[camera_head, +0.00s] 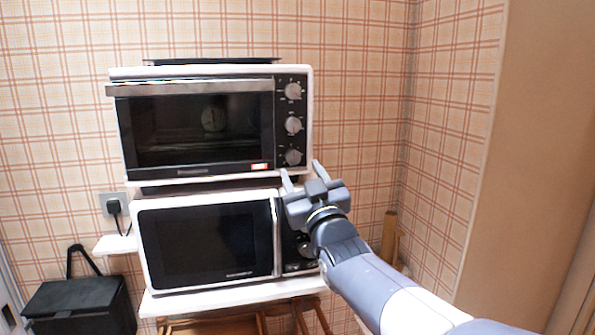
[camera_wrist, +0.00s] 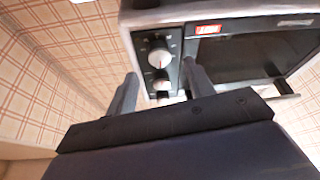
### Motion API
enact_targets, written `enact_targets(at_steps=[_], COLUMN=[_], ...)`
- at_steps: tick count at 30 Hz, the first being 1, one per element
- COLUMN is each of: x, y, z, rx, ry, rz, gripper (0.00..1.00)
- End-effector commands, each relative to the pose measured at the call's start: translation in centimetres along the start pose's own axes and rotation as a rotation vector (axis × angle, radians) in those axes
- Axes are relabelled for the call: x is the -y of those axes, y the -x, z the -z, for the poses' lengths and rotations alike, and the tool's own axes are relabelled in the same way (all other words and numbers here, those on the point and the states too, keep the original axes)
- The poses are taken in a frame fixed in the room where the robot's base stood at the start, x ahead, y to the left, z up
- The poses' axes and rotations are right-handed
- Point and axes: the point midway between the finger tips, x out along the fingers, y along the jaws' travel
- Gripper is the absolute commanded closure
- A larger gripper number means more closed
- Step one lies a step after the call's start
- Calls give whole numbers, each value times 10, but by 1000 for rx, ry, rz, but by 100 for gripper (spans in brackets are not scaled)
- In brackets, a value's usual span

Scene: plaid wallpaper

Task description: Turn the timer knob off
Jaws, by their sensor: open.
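A white and black toaster oven (camera_head: 195,125) stands on top of a microwave. Its right panel carries three round silver knobs: a top knob (camera_head: 293,91), a middle knob (camera_head: 293,125) and a bottom knob (camera_head: 293,157). Their labels are too small to read, so I cannot tell which is the timer. My gripper (camera_head: 302,175) is open and empty, just below the bottom knob in the head view. I see no contact.
The microwave (camera_head: 205,240) sits on a white shelf (camera_head: 230,297); my arm partly hides its control panel. A dark flat tray (camera_head: 213,61) lies on the oven. A black bin (camera_head: 80,305) stands at lower left. A wall corner is at right. Space in front of the oven door is free.

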Motion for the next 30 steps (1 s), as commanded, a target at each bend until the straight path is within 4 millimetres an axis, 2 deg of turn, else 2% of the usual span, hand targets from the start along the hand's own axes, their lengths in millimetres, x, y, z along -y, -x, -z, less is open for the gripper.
enact_targets(at_steps=[1,6,12,25,30], x=[0,1,0,0,0], y=[12,41,60,64,56], z=[-2,-2,-1,0,0], rx=[-1,-1,0,0,2], ry=[1,0,0,0,-1], rz=[0,0,-1,0,1], gripper=[50,50,50,50,50])
